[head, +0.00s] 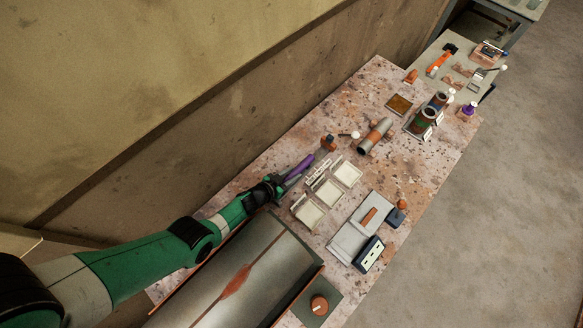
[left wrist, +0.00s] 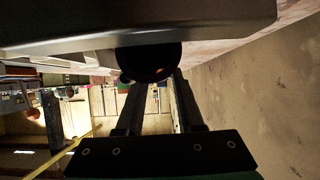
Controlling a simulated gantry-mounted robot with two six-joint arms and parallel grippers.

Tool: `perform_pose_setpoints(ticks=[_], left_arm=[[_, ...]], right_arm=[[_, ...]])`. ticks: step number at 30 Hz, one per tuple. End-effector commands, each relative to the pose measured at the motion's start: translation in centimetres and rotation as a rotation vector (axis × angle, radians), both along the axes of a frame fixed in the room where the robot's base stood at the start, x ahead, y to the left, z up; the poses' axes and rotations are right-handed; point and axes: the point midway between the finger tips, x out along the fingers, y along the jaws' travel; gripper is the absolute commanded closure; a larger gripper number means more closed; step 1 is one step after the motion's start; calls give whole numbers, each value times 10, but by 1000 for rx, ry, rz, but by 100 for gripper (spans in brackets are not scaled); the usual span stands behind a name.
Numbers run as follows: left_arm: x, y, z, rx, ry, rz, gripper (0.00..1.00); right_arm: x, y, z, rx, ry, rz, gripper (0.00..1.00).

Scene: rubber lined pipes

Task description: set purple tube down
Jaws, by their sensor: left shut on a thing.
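The purple tube (head: 299,167) extends from the jaws of my left gripper (head: 280,183) in the head view, above the far-left part of the speckled table (head: 357,97). My left gripper is shut on it. I cannot tell whether the tube touches the table. In the left wrist view, my left gripper's two fingers (left wrist: 155,108) reach up toward a dark round shape (left wrist: 149,62) under a large grey surface. That view is too dark to tell whether the round shape is the tube's end. My right gripper is in neither view.
A big grey cylinder (head: 228,278) lies at the near end. Shallow pale trays (head: 328,193) stand right of the tube. A flat grey board (head: 357,235) lies at right. The wall (head: 180,120) borders the left side.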

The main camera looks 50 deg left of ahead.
Motion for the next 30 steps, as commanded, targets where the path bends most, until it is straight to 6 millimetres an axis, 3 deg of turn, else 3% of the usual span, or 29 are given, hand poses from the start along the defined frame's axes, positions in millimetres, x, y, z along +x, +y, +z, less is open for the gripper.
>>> perform_pose_setpoints(ticks=[5, 6, 11, 22, 24, 30], left_arm=[[-3, -2, -8, -1, 9, -2, 100], [-4, -2, -9, -1, 12, -1, 60], [-6, -2, -11, -2, 16, -2, 34], [-7, -3, -4, -2, 20, -3, 34], [-7, -3, 7, -1, 19, -4, 34], [-46, -4, 35, -3, 17, 0, 34]], right_arm=[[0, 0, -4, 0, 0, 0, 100], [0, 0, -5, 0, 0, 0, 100], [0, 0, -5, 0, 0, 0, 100], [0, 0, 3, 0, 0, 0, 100], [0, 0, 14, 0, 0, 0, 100], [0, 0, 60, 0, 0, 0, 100]])
